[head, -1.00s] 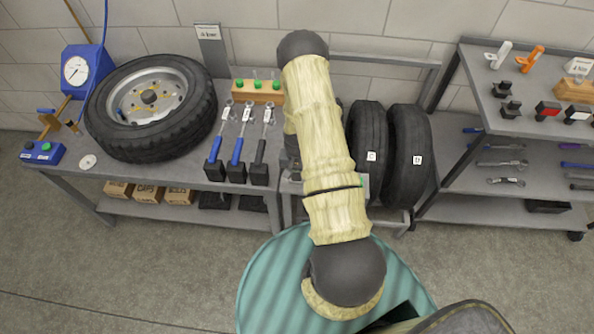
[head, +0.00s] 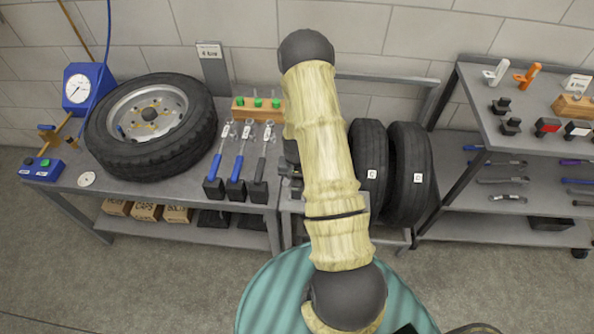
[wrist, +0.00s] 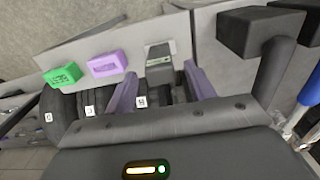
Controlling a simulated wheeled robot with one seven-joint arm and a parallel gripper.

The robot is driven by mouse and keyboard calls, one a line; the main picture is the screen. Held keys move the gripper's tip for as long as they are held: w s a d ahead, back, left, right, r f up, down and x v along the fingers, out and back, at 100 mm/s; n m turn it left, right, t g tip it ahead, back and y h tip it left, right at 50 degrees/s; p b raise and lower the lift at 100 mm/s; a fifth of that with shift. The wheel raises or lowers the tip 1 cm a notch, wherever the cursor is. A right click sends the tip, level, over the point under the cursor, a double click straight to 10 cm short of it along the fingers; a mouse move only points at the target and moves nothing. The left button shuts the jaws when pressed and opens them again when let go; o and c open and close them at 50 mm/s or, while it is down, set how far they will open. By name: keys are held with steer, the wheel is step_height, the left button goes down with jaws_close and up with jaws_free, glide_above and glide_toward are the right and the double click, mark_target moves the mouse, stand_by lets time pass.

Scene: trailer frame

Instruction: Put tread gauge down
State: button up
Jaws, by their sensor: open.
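The tread gauge, which I take to be the dark grey block with a small display (wrist: 159,66), lies on a light grey surface (wrist: 205,45) in the wrist view. My gripper (wrist: 162,74) is open, with one purple-grey finger on each side of the gauge. I see gaps between the gauge and both fingers. A purple block (wrist: 108,63) and a green block (wrist: 62,75) lie in a row to its left. In the head view my own arm hides my gripper and the gauge.
Tires (head: 408,175) stand below the surface. The left bench holds a wheel (head: 150,122), torque wrenches (head: 240,160) and a wooden socket block (head: 258,107). A tool shelf (head: 470,90) stands right. Dark blocks (wrist: 262,32) sit close to my gripper's right.

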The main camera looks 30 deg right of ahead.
step_height(320, 180, up, 7)
steer(key=shift+f+b, duration=0.1)
steer(key=shift+b, duration=0.45)
steer(key=s+a+r+n+t, duration=0.1)
steer(key=s+a+r+n, duration=0.1)
steer(key=s+a+r, duration=0.2)
steer(key=s+a+r+n, duration=0.2)
steer(key=s+a+r, duration=0.2)
steer(key=r, duration=0.6)
steer(key=s+a+r+n+t, duration=0.1)
steer(key=s+a+r+n, duration=0.1)
steer(key=s+a+r, duration=0.2)
step_height(320, 180, up, 3)
steer(key=shift+s+a+r+n+t, duration=0.1)
steer(key=shift+s+a+n+t, duration=0.25)
steer(key=shift+a, duration=0.35)
steer(key=shift+w, duration=0.1)
